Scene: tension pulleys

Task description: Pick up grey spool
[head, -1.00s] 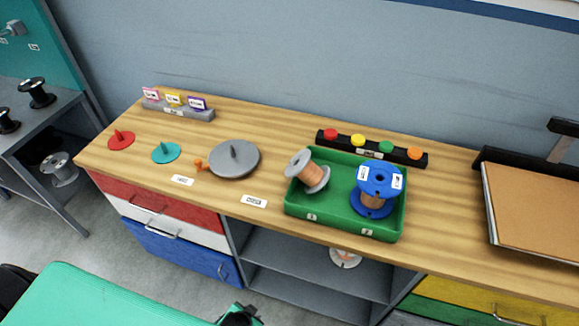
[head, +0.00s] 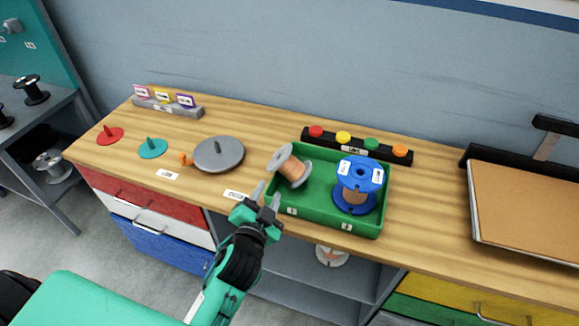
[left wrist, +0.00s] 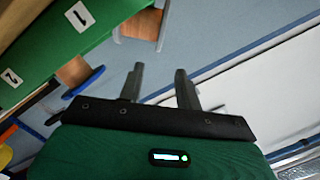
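The grey spool (head: 291,165), with copper wire around its core, leans tilted in the left part of the green tray (head: 312,217). In the left wrist view, part of the grey spool (left wrist: 146,22) shows at the top, partly cut off. A blue spool (head: 358,184) with copper wire stands upright in the tray's right part. My left gripper (head: 267,194) is at the tray's front left corner, just short of the grey spool and not holding it. Its two fingers (left wrist: 160,70) are apart with nothing between them. My right gripper is not in view.
A grey disc with a peg (head: 219,154) lies left of the tray, beside a small orange piece (head: 185,159). A black bar with coloured buttons (head: 357,146) lies behind the tray. A brown board (head: 525,215) is at the right. Clear wood lies between tray and board.

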